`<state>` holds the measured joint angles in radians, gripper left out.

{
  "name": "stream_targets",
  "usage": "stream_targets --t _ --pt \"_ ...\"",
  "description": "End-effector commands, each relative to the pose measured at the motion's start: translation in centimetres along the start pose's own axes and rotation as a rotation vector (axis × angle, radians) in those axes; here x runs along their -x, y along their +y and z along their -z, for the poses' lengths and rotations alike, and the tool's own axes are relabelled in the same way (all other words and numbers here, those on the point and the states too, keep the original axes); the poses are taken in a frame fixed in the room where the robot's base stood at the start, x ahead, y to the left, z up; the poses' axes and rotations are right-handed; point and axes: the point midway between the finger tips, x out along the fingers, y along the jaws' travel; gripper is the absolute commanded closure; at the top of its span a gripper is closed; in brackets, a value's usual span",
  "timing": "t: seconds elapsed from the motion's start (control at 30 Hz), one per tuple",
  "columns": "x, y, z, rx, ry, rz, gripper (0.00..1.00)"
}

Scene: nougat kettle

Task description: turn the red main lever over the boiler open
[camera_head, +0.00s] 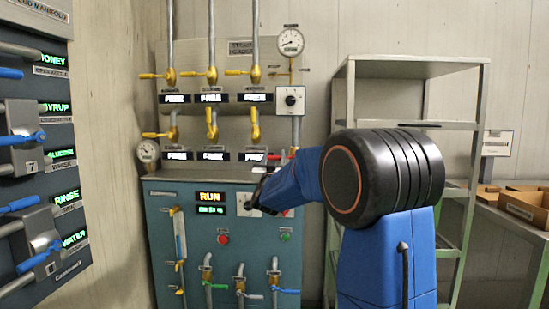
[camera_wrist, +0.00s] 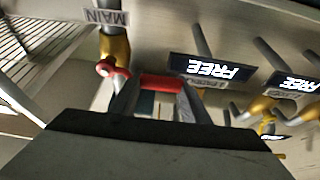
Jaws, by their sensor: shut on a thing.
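The red main lever (camera_wrist: 158,82) shows in the wrist view, reaching sideways from a brass valve (camera_wrist: 115,50) under the MAIN label (camera_wrist: 105,17). It lies roughly crosswise to its pipe. My gripper (camera_wrist: 154,90) has its two grey fingers around the lever's bar and is shut on it. In the head view a small bit of the red lever (camera_head: 274,157) shows above the boiler cabinet (camera_head: 165,235), left of the right-hand pipe. There my blue arm hides the gripper and the main valve's body.
A metal shelf (camera_head: 410,68) stands to the right. A lever-covered manifold panel (camera_head: 40,150) is at the left.

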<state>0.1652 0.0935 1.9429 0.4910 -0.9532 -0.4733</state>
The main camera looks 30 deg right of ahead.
Motion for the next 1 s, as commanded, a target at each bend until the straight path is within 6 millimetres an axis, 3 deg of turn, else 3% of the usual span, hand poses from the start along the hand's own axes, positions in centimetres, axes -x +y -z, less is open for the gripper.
stream_targets --t 0.37,1.0 --pt "-0.3 0.0 0.8 -0.1 0.001 -0.04 0.98" --pt "-1.8 2.2 4.5 -0.63 0.001 -0.26 0.98"
